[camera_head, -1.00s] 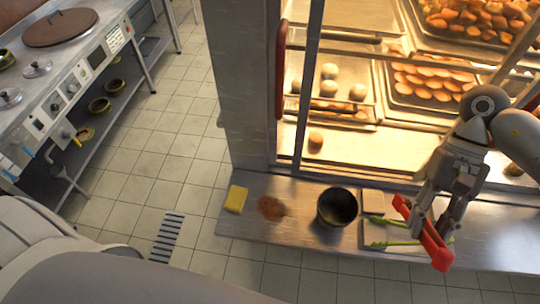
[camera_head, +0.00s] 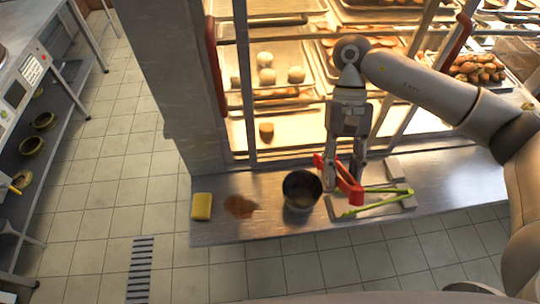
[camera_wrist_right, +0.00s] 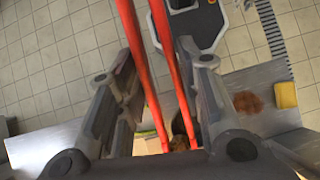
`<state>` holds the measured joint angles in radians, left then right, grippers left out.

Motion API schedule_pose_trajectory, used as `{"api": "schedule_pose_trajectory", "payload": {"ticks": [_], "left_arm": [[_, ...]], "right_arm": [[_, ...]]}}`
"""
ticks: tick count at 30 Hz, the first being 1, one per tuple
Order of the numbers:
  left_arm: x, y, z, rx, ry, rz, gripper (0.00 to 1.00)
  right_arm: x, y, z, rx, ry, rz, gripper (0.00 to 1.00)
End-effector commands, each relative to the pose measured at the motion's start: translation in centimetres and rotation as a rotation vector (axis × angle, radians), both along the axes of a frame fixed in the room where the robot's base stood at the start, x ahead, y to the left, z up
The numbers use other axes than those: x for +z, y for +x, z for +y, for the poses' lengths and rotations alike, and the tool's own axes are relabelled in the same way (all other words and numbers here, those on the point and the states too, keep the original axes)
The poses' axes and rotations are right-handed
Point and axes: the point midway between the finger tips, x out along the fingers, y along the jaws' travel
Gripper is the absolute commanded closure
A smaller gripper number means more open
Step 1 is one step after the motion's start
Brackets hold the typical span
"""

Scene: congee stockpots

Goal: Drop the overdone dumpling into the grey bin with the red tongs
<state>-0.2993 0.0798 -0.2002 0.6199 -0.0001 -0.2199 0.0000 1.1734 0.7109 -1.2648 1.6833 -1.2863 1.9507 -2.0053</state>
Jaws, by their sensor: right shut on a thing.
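The red tongs (camera_head: 349,190) are held in my right gripper (camera_head: 344,178), above the counter just right of the bin. The two long red arms of the tongs (camera_wrist_right: 175,70) also show in the right wrist view. The grey bin (camera_head: 287,191), dark and open-topped, stands upright on the counter. A single browned round piece (camera_head: 266,132) sits inside the lit cabinet, in front of a tray of pale dumplings (camera_head: 265,76); I cannot tell if it is the overdone one. In the wrist view, a dark brown patch beside the tongs is unclear. My left gripper is not in view.
Green tongs (camera_head: 380,203) lie on boards (camera_head: 395,168) right of the bin. A brown spill (camera_head: 240,206) and yellow sponge (camera_head: 201,206) are left of it. Cabinet posts and red handles (camera_head: 215,67) frame the opening. A stove counter stands far left.

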Motion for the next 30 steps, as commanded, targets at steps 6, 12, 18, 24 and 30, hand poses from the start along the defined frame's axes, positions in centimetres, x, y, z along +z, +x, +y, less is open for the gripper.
{"api": "schedule_pose_trajectory", "payload": {"ticks": [6,12,18,24,30], "left_arm": [[-1.2,0.0,0.0,0.000,0.000,-0.001,0.60],[-2.3,0.0,0.0,0.000,0.000,-0.001,0.60],[-3.2,0.1,0.0,0.000,0.000,-0.001,0.60],[-3.7,0.0,0.0,0.000,0.000,-0.001,0.60],[-3.9,0.0,0.0,0.000,0.000,-0.001,0.60]], "right_arm": [[-3.7,2.4,4.0,-0.300,0.005,0.005,1.00],[-7.1,5.6,8.3,-0.684,0.006,0.007,1.00],[-9.5,8.9,11.6,-1.060,0.006,0.003,1.00],[-10.8,11.2,13.1,-1.306,0.005,0.001,1.00],[-11.2,12.1,13.6,-1.397,0.002,0.000,1.00]]}}
